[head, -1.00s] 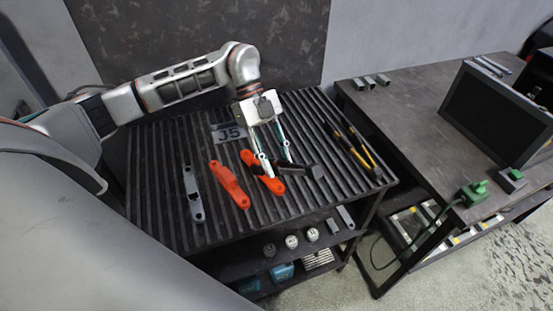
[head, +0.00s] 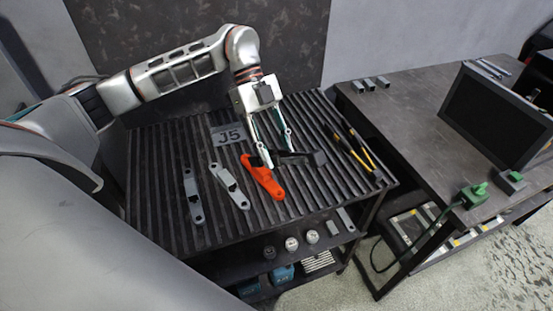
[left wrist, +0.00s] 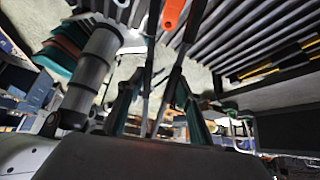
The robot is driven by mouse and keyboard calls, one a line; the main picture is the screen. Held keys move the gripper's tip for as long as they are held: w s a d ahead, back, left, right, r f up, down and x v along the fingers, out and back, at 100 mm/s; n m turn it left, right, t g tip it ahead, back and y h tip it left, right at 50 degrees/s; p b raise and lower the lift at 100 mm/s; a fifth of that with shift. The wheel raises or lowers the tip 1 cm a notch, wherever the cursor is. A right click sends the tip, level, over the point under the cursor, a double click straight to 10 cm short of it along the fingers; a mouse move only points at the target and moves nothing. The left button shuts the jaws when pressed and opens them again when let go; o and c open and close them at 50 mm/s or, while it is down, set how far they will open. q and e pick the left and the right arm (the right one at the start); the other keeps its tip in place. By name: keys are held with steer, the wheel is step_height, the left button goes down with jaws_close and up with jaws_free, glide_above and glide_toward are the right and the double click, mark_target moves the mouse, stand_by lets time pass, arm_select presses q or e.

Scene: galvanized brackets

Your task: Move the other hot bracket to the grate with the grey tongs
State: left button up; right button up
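My left gripper (head: 278,158) is over the middle of the slatted grate (head: 165,150), its fingers closed around the dark grey tongs (head: 300,155). The tongs' blocky end points right; their other end reaches left over the orange hot bracket (head: 264,178). I cannot tell whether the jaws grip it. The orange bracket also shows at the top of the left wrist view (left wrist: 172,14), between long grey bars. A pale grey bracket (head: 229,186) lies left of it, and a darker grey bracket (head: 193,195) lies farther left. My right gripper is not in view.
Black-and-yellow handled tools (head: 358,152) lie on the grate's right side. A plate marked J5 (head: 229,134) lies toward the back. A bench (head: 420,110) with a dark screen-like box (head: 497,115) stands right. Small parts sit on the shelf (head: 250,262) below.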

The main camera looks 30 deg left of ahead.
arm_select(q)
step_height(320, 180, up, 6)
steer(key=f, duration=0.1)
steer(key=s+d+r, duration=0.3)
steer(key=s, duration=0.4)
steer(key=s+d+r+b, duration=0.1)
steer(key=s+d+r, duration=0.2)
steer(key=s, duration=0.4)
steer(key=shift+d+r, duration=0.25)
steer(key=shift+d, duration=0.4)
